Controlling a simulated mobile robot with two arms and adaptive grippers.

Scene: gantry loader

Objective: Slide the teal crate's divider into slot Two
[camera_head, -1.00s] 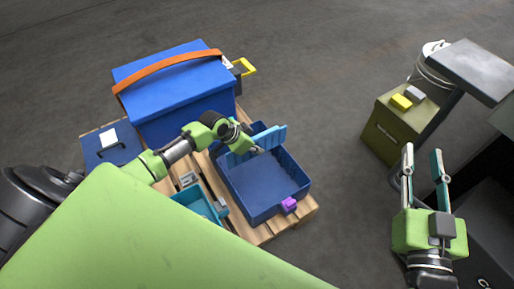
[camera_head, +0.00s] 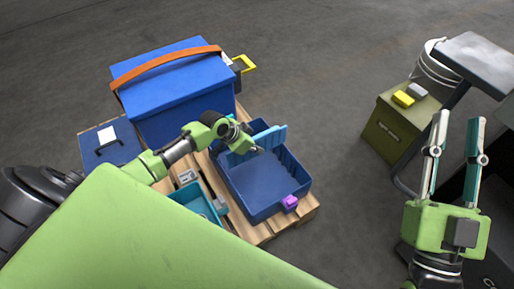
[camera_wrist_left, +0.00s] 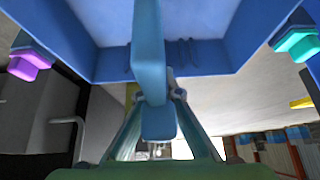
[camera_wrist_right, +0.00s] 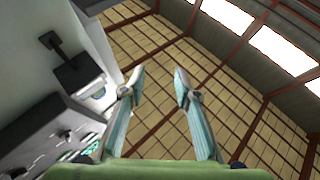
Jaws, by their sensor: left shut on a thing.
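A dark blue crate (camera_head: 262,190) stands on a pallet in the head view. A lighter blue divider (camera_head: 273,137) is upright across its far part. My left gripper (camera_head: 254,150) is shut on the divider. In the left wrist view the divider (camera_wrist_left: 149,55) runs between the fingers (camera_wrist_left: 157,98), with the crate (camera_wrist_left: 205,55) behind it. I cannot tell which slot it lines up with or how deep it sits. A teal crate (camera_head: 186,203) lies nearer, partly hidden by my green arm. My right gripper (camera_head: 458,118) is open and empty, away to the right.
A large blue box with an orange strap (camera_head: 170,65) stands behind the crates. A purple tab (camera_head: 290,203) is on the dark blue crate's near edge. An olive cabinet (camera_head: 398,128) and a grey bench (camera_head: 480,62) stand right. Floor between is clear.

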